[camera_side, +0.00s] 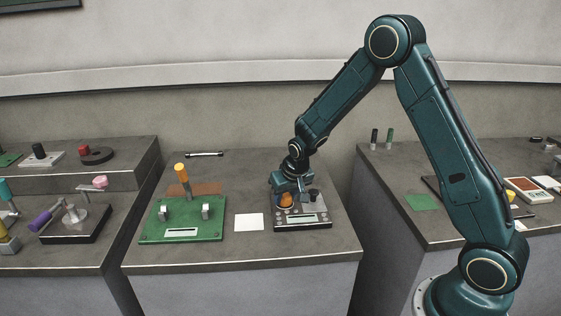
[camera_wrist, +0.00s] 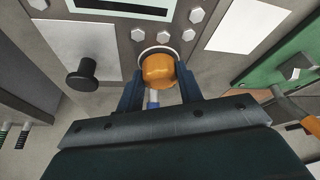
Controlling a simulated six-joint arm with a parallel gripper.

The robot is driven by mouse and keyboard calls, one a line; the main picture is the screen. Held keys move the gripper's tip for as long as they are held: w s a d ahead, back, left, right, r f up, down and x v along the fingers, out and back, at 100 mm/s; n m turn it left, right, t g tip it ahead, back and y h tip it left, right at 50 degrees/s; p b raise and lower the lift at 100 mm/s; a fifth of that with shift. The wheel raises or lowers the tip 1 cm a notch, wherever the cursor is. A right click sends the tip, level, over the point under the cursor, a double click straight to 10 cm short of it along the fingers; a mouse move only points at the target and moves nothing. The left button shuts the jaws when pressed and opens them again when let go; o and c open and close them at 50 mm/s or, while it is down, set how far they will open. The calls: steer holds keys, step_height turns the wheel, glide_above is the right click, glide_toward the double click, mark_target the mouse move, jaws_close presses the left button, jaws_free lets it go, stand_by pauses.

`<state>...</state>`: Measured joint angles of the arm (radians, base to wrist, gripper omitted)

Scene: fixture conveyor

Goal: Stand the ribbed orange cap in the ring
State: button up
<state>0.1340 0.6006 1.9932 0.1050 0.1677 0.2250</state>
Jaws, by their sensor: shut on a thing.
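The orange cap (camera_wrist: 158,70) is between the two fingers of my gripper (camera_wrist: 159,84) in the wrist view, and the gripper is shut on it. In the side view the cap (camera_side: 285,201) shows below my gripper (camera_side: 287,192), low over the grey and black panel box (camera_side: 302,225). A pale ring (camera_wrist: 158,47) on the panel shows as an arc just beyond the cap. The cap hides the rest of the ring, so I cannot tell whether it is seated or just above. A small pale and blue piece (camera_wrist: 153,99) shows between the fingers.
A black knob (camera_wrist: 82,75) stands on the panel beside my gripper, with several hexagonal buttons (camera_wrist: 195,15) and a display (camera_side: 301,219) nearby. A white card (camera_side: 249,222) lies left of the box. A green board (camera_side: 180,232) with an orange-handled lever (camera_side: 182,175) is farther left.

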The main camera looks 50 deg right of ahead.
steer(key=shift+f, duration=0.1)
steer(key=o, duration=1)
steer(key=shift+o, duration=0.2)
steer(key=v, duration=1.3)
steer(key=shift+r, duration=0.35)
steer(key=shift+s, duration=0.15)
